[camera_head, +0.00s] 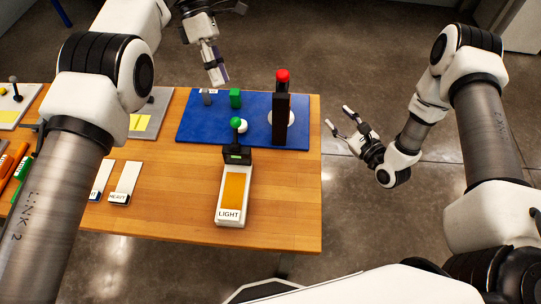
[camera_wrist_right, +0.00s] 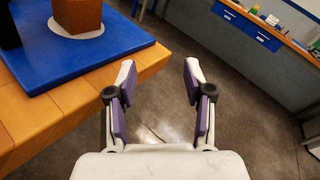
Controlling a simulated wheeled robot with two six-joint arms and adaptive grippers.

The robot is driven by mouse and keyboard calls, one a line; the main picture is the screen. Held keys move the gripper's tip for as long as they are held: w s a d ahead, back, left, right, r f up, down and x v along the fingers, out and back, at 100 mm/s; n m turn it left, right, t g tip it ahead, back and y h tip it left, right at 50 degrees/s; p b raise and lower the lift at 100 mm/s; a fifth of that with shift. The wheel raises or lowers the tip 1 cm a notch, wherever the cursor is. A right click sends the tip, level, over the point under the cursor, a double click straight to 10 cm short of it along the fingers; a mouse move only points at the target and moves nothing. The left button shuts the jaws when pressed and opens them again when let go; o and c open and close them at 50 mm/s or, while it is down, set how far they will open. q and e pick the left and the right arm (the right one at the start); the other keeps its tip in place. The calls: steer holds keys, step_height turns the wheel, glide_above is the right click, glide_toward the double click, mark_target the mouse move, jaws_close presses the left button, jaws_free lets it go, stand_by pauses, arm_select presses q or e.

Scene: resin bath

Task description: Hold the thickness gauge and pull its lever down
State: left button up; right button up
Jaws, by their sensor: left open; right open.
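A tall dark upright post with a red top (camera_head: 282,108) stands on the blue mat (camera_head: 200,130). Nearer stands a white base labelled LIGHT (camera_head: 229,216), with a black block (camera_head: 237,154) and a green-knobbed lever (camera_head: 236,124) that stands up. No label shows which of these is the thickness gauge. My left gripper (camera_head: 222,62) is open and empty beyond the mat's back edge, above and left of the post. My right gripper (camera_head: 338,115) is open and empty, off the table's right edge, apart from the post. It also shows in the right wrist view (camera_wrist_right: 159,64).
The mat also holds a green block (camera_head: 235,98), a small grey piece (camera_head: 207,97) and a white disc partly behind the post. In the right wrist view, a copper-coloured block (camera_wrist_right: 77,15) stands on it. Labelled cards (camera_head: 124,182) lie left. The table's right front is clear.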

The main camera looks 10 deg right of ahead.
mark_target(235, 156)
steer(key=w+a+r+n+t+y, duration=0.1)
steer(key=a+r+n+y, duration=0.3)
steer(key=r, duration=0.6)
steer(key=s+a+f+m+g+y, duration=0.1)
steer(key=s+a+g, duration=0.1)
steer(key=s+a, duration=0.1)
steer(key=s+a+f+m+g+y, duration=0.1)
steer(key=s+a+f+m+g, duration=0.1)
steer(key=a, duration=0.4)
steer(key=s+a+f+m+g+y, duration=0.1)
steer(key=s+a+f+y, duration=0.1)
steer(key=s+a, duration=0.2)
steer(key=shift+s+a+f+m+g, duration=0.2)
steer(key=shift+m+g, duration=0.1)
steer(key=shift+g, duration=0.1)
steer(key=a+f+n+g+y, duration=0.1)
steer(key=a+n+g, duration=0.1)
steer(key=a+f+n+g+y, duration=0.1)
steer(key=a+n+g+y, duration=0.1)
steer(key=a+f+n+g+y, duration=0.1)
steer(key=a+n+g, duration=0.1)
steer(key=n, duration=0.1)
steer(key=shift+w+a+f+y, duration=0.2)
steer(key=shift+y, duration=0.1)
steer(key=x, duration=0.7)
steer(key=shift+a, duration=0.25)
steer(key=shift+d, duration=0.1)
jaws_close()
